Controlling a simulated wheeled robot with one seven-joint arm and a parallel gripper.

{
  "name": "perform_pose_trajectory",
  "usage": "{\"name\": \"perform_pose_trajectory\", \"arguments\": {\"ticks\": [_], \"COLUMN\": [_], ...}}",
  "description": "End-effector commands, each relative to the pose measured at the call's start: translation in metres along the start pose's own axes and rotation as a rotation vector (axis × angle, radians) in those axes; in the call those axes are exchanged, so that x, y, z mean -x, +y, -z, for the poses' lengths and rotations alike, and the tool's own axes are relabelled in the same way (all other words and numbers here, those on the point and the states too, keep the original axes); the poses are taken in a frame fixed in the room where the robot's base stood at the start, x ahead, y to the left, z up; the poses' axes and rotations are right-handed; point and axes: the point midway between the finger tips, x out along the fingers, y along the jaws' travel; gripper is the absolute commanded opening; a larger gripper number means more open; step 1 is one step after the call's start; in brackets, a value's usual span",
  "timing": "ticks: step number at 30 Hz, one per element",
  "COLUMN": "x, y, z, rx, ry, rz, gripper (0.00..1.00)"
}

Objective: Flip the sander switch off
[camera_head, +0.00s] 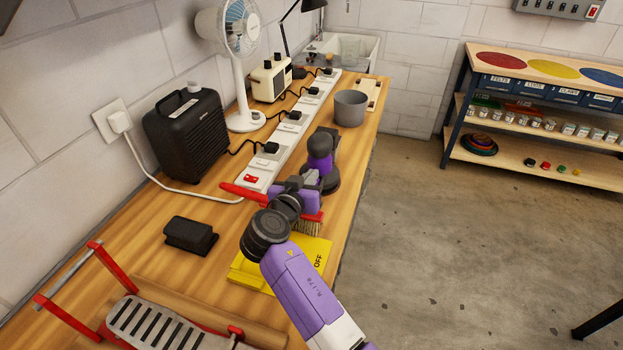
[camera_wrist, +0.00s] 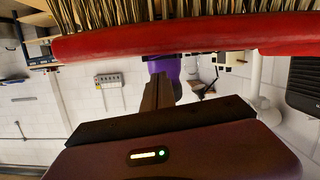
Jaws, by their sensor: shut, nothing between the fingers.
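The purple and black sander (camera_head: 320,148) stands on the bench just beyond my gripper, and its purple body also shows in the wrist view (camera_wrist: 166,68). I cannot make out a switch on its body. My gripper (camera_head: 312,178) is shut and empty, close in front of the sander; whether it touches is hidden. In the wrist view the dark fingers (camera_wrist: 157,93) are together and point at the sander. A white power strip (camera_head: 282,137) with several black plugs runs along the bench, with a red switch (camera_head: 251,179) at its near end.
A red-handled brush (camera_head: 240,191) lies beside my gripper, crossing the wrist view (camera_wrist: 180,38). Yellow sheets (camera_head: 249,271), one reading OFF, lie under my arm. A grey cup (camera_head: 350,108), black heater (camera_head: 186,132), fan (camera_head: 240,70) and black block (camera_head: 190,235) stand around. Floor at right is clear.

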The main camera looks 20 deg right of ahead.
Motion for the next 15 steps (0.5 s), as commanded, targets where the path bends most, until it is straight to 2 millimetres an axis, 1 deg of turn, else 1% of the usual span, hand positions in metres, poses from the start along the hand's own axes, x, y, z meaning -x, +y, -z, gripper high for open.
{"name": "perform_pose_trajectory", "arguments": {"ticks": [3, 6, 15], "x": [-0.003, -0.004, -0.004], "y": [0.000, 0.000, 0.000], "z": [-0.009, -0.014, -0.016], "rx": [0.000, -0.001, -0.002], "ry": [0.001, 0.002, 0.002], "rz": [-0.001, -0.001, 0.000], "gripper": [0.00, 0.00, 0.00]}}
